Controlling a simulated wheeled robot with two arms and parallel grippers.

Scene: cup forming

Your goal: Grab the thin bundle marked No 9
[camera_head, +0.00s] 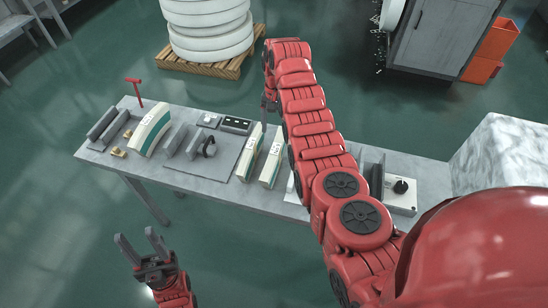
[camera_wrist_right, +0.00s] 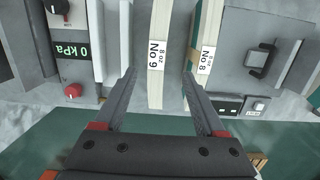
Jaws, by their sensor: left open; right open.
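The thin bundle marked No 9 (camera_wrist_right: 155,62) is a cream slab with a white label reading "8 oz No 9", standing on edge in the middle of the right wrist view. In the head view it is the right one of two thin bundles (camera_head: 271,165). My right gripper (camera_wrist_right: 159,78) is open, its fingers to either side of the bundle in the picture; contact cannot be told. In the head view this gripper (camera_head: 268,104) hangs at the table's far edge. My left gripper (camera_head: 139,240) is open and empty, in front of the table.
The similar bundle No 8 (camera_wrist_right: 204,55) stands close beside No 9, near my right finger; it also shows in the head view (camera_head: 248,152). A thicker bundle (camera_head: 152,129) stands further left on the table (camera_head: 210,184). A kPa gauge box (camera_wrist_right: 68,62) is on the other side.

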